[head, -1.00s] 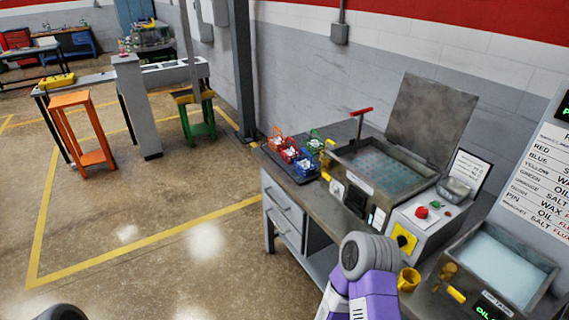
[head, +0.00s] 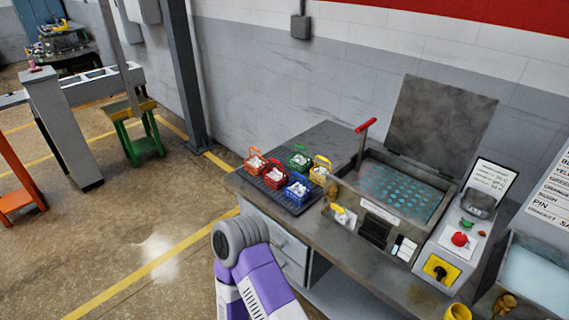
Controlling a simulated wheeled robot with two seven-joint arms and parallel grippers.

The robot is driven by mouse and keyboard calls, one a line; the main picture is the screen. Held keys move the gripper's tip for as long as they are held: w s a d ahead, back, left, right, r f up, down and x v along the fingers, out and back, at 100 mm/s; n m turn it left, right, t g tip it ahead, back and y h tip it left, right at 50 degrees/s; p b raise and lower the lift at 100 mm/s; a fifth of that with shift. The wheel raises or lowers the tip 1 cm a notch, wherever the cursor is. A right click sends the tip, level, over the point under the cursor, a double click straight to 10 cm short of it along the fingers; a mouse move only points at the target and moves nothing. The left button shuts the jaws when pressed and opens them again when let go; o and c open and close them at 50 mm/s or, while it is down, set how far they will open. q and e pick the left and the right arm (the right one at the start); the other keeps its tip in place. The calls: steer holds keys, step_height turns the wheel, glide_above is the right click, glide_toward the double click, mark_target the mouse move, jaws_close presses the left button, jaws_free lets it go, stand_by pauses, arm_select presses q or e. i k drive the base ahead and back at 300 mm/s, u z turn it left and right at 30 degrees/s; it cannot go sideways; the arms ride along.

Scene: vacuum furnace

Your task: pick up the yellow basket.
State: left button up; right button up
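The yellow basket (head: 319,174) stands at the back right of a dark tray (head: 293,208) on the grey workbench, with pale pieces inside and its handle up. It is close beside the furnace box with the raised lid. A green basket (head: 299,160), a blue basket (head: 297,190), a red basket (head: 276,177) and an orange basket (head: 255,163) share the tray. The blue one stands in front of the yellow one. A purple and grey link of my arm shows at the bottom, short of the bench. Neither gripper is in view.
The open furnace box (head: 398,190) with a red-handled lever (head: 364,128) is right of the tray. A control box (head: 452,250) and a yellow mug (head: 458,312) stand further right. The bench top (head: 318,138) behind the tray is clear. Open floor lies left.

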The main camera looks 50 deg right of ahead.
mark_target(319, 174)
steer(key=z, duration=0.65)
steer(key=i, duration=1.1)
steer(key=z, duration=1.05)
